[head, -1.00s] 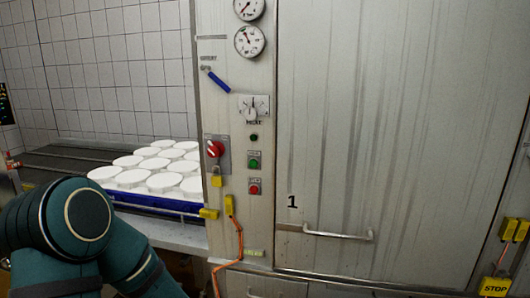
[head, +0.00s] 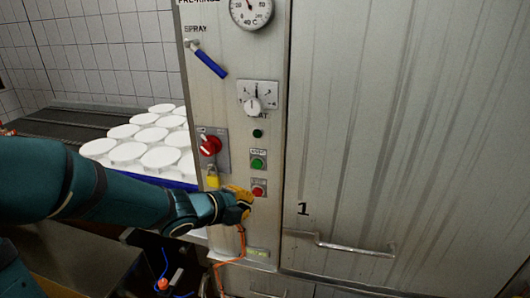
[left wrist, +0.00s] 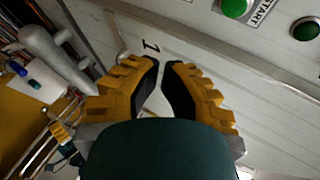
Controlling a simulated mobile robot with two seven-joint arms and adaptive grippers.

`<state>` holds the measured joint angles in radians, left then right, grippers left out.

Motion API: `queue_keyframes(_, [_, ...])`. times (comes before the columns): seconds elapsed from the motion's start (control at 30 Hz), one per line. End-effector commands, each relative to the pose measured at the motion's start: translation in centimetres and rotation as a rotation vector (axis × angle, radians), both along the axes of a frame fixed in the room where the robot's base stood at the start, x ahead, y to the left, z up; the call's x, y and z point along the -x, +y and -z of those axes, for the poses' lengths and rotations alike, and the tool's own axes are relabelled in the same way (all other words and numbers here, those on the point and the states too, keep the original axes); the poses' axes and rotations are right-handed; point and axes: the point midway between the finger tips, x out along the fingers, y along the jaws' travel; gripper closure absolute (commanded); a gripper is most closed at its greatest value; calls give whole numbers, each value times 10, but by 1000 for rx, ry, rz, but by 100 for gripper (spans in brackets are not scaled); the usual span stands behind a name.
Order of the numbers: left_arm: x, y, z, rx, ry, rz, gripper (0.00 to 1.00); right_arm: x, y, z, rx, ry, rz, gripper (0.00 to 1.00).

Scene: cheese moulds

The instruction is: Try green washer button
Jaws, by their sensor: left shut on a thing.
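The green START button (head: 258,163) sits on the steel control panel, above a red button (head: 259,191). In the left wrist view, the green button (left wrist: 235,7) is at the top edge, partly cut off, beside its START label. My left gripper (head: 246,201) is just below and left of the red button, near the panel; I cannot tell if it touches. Its yellow fingers (left wrist: 162,66) are drawn together with a narrow gap at the tips. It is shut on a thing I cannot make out. My right gripper is not in view.
A red rotary switch (head: 210,146) and yellow padlock (head: 212,176) are left of the buttons. A small dark green lamp (head: 257,133) and a dial (head: 253,104) are above. White moulds (head: 160,157) stand behind my arm. A door handle (head: 345,246) juts out right.

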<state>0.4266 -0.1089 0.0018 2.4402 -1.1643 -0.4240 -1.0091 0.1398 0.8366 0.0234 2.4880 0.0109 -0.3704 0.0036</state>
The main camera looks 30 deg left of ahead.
Motion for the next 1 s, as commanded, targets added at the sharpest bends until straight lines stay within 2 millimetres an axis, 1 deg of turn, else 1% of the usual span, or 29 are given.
queue_keyframes(0.03, [1,2,-6,-18,-10,6,100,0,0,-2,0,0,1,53])
queue_keyframes(0.13, [2,3,-9,-36,-17,13,100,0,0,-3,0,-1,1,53])
queue_keyframes(0.57, [0,4,-9,-39,-19,15,100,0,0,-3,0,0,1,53])
queue_keyframes(0.67, [-7,6,-9,-39,-18,14,100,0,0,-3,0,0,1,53])
queue_keyframes(0.77, [-17,8,-9,-37,-17,14,100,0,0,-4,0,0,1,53])
queue_keyframes(1.0, [-49,16,-9,-37,-17,14,100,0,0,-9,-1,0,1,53])
